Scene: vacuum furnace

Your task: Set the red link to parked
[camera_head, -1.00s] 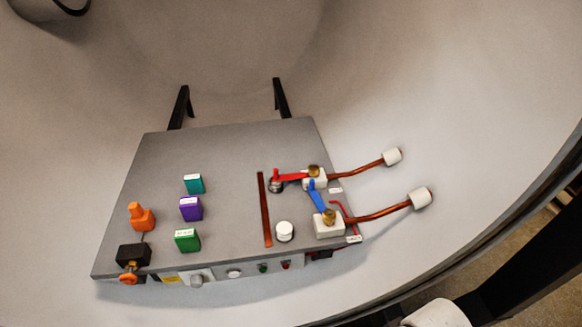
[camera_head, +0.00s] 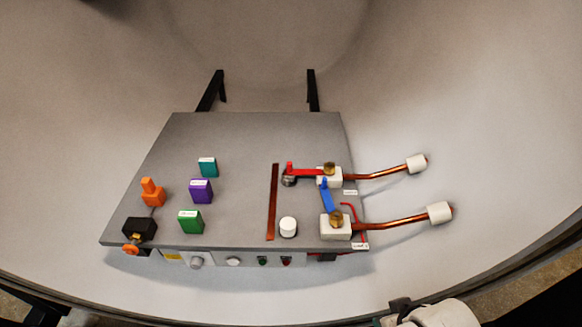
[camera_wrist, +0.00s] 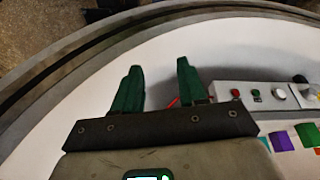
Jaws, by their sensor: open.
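The red link (camera_head: 306,172) lies roughly level on the grey panel in the head view. Its right end is at a brass knob (camera_head: 329,168) on a white block (camera_head: 329,180). Its left end, with a small upright red tab, is over a dark round post (camera_head: 289,181). A blue link (camera_head: 327,196) runs from a second brass knob (camera_head: 336,218) up toward the upper white block. My gripper (camera_wrist: 160,78) shows in the wrist view with its two green fingers apart and nothing between them. It is away from the red link, which I cannot make out in that view.
The grey panel (camera_head: 235,137) carries a copper bar (camera_head: 272,202), a white cylinder (camera_head: 288,227), teal, purple and green blocks, and orange parts at left. Copper rods with white ends (camera_head: 416,163) extend right. The curved pale vessel wall surrounds the panel.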

